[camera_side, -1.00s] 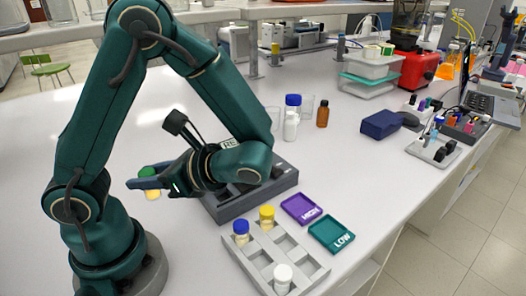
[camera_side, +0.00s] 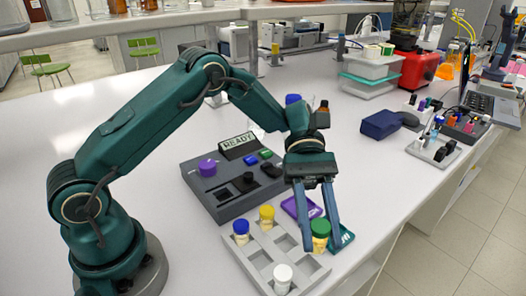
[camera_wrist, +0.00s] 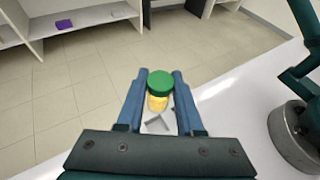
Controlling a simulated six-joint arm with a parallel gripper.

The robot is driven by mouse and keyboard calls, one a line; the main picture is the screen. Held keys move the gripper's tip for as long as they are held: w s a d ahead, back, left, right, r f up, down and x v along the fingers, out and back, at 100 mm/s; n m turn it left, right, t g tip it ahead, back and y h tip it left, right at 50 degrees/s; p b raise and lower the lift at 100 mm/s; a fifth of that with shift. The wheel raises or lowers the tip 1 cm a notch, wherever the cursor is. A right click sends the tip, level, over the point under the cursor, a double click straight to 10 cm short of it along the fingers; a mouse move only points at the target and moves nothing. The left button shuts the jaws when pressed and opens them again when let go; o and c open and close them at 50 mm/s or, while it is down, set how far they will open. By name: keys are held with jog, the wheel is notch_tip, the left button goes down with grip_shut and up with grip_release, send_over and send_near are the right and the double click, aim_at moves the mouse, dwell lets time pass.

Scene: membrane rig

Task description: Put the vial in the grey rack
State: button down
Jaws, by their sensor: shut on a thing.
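The vial (camera_side: 320,243) has a green cap and yellow contents. My gripper (camera_side: 322,246) is shut on it, one finger on each side, pointing down. The vial looks upright, at the right corner of the grey rack (camera_side: 273,251). Whether its base is inside a slot or just above it, I cannot tell. The rack holds a blue-capped vial (camera_side: 241,232), a yellow-capped vial (camera_side: 267,217) and a white-capped vial (camera_side: 282,279); other slots are empty.
A grey device (camera_side: 225,208) with a READY display stands behind the rack. A purple tray (camera_side: 290,207) and a teal tray (camera_side: 347,238) lie right behind my gripper. A blue-capped bottle (camera_side: 293,99) and a brown bottle (camera_side: 324,106) are farther back, partly hidden by my arm.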

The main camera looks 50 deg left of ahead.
jog(key=shift+w+a+f, duration=0.15)
jog(key=shift+a+f, duration=0.35)
jog(key=shift+f, duration=2)
jog(key=shift+f, duration=1.35)
dwell(0.9)
dwell(0.3)
jog(key=shift+c, duration=1.8)
grip_release()
jog(key=shift+r, duration=0.15)
jog(key=shift+r, duration=2.85)
jog(key=shift+r, duration=0.1)
